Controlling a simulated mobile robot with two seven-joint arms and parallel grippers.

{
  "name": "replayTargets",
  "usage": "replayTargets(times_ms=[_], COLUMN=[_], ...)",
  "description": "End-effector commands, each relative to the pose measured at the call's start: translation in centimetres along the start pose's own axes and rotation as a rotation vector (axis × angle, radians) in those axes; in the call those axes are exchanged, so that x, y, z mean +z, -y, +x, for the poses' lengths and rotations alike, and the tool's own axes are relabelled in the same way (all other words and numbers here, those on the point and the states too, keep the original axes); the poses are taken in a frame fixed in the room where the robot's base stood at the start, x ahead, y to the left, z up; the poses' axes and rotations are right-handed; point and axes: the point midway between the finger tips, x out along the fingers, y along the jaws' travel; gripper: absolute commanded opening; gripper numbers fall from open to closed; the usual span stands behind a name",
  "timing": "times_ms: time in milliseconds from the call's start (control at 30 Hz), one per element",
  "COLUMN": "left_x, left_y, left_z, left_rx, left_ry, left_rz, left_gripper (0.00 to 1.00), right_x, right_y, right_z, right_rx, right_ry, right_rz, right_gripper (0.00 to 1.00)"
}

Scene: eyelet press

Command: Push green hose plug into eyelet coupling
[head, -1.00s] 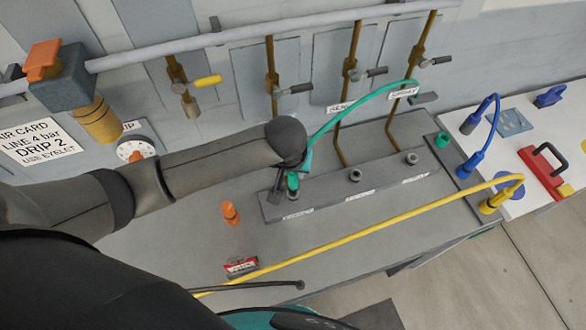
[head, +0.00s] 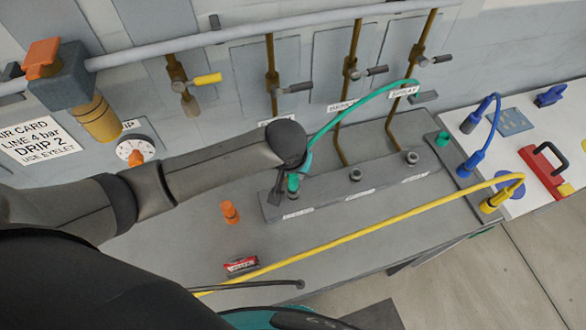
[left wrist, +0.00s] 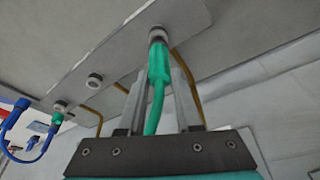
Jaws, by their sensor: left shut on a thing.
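The green hose plug (left wrist: 159,62) is between the fingers of my left gripper (left wrist: 160,90), which is shut on it. In the left wrist view the plug's tip is at the mouth of an eyelet coupling (left wrist: 157,33), in line with it; I cannot tell how deep it sits. In the head view my left gripper (head: 284,188) is at the left end of the coupling strip (head: 320,196), and the green plug tip (head: 293,183) shows beside it. The green hose (head: 352,103) arcs from the gripper up to the right.
Two empty couplings are on the strip, one in the middle (head: 355,175) and one at right (head: 411,157). An orange plug (head: 229,211) stands left of the strip. A yellow hose (head: 370,230) crosses in front. Valve pipes (head: 353,60) stand behind.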

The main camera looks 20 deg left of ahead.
Motion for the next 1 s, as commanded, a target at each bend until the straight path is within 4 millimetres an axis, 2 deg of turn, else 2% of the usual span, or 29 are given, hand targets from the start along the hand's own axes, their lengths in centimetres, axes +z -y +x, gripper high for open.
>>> replayTargets(times_ms=[1000], left_x=[0.5], left_y=[0.0], left_z=[1.7], left_rx=[0.0], left_ry=[-0.001], left_rz=[0.0], left_gripper=[0.0], right_x=[0.0], right_y=[0.0], right_z=[0.5], right_rx=[0.0], right_ry=[0.0], right_rz=[0.0], right_gripper=[0.0])
